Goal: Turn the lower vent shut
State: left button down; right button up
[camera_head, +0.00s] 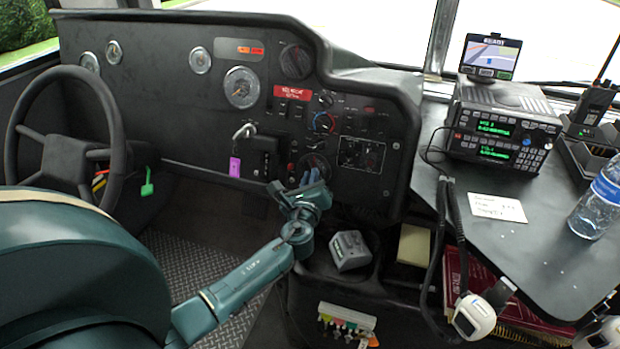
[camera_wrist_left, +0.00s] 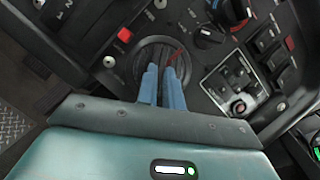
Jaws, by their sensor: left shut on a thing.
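The lower vent (camera_head: 318,160) is a round dark disc low on the dashboard's right part. It shows larger in the left wrist view (camera_wrist_left: 148,54), with a dark ridge across its face and a thin red mark at its right. My left gripper (camera_head: 309,178) reaches it from below, and its blue fingers hide part of the face. In the left wrist view the fingers (camera_wrist_left: 163,70) are close together, with their tips at the vent's middle, shut on it. The vent's exact angle is hard to tell behind the fingers. My right gripper is in neither view.
Close above the vent is a knob with a red and blue arc (camera_head: 323,122). A switch panel (camera_head: 361,155) is at its right, and a key with a purple tag (camera_head: 235,167) at its left. A grey box (camera_head: 350,250) lies below. The steering wheel (camera_head: 112,115) is far left.

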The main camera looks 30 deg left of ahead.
pick_arm(q)
jog(key=shift+n, duration=0.4)
jog(key=c, duration=1.5)
grip_release()
jog(key=shift+c, duration=0.2)
jog(key=p+v, duration=0.1)
jog(key=v, duration=1.2)
jog(key=shift+r, duration=0.2)
jog(key=shift+d, duration=0.15)
